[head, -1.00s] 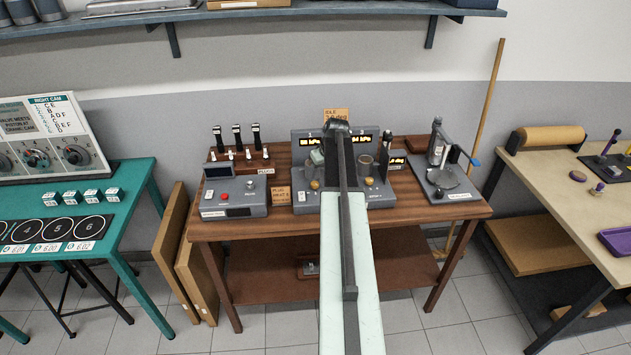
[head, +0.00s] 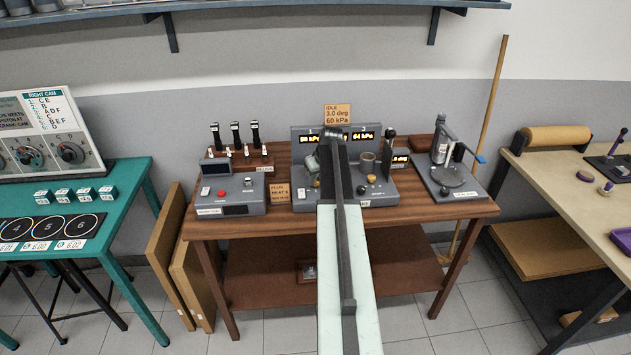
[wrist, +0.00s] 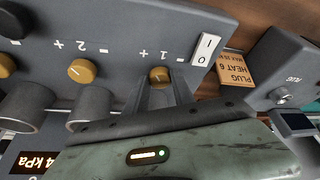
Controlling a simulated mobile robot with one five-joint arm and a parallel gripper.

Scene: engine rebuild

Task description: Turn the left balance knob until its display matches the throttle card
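The left balance knob (wrist: 159,75), brass and marked 1, sits between the two fingers of my gripper (wrist: 161,88) in the upside-down wrist view. The fingers stand apart on either side of it; I see no clear grip. In the head view my arm partly covers this knob (head: 316,183). The left display (head: 310,138) glows in amber kPa figures, but its number is too small to read surely. The throttle card (head: 337,114) reads IDLE, 3.0 deg, 60 kPa. The right display (head: 367,135) seems to read 64 kPa.
A second brass knob (wrist: 82,71), marked 2, lies beside the first, with grey cylinders close by. A white switch (wrist: 206,48) and a plug heat card (wrist: 236,68) are on the other side. A throttle lever (head: 388,148) stands upright at the console's right.

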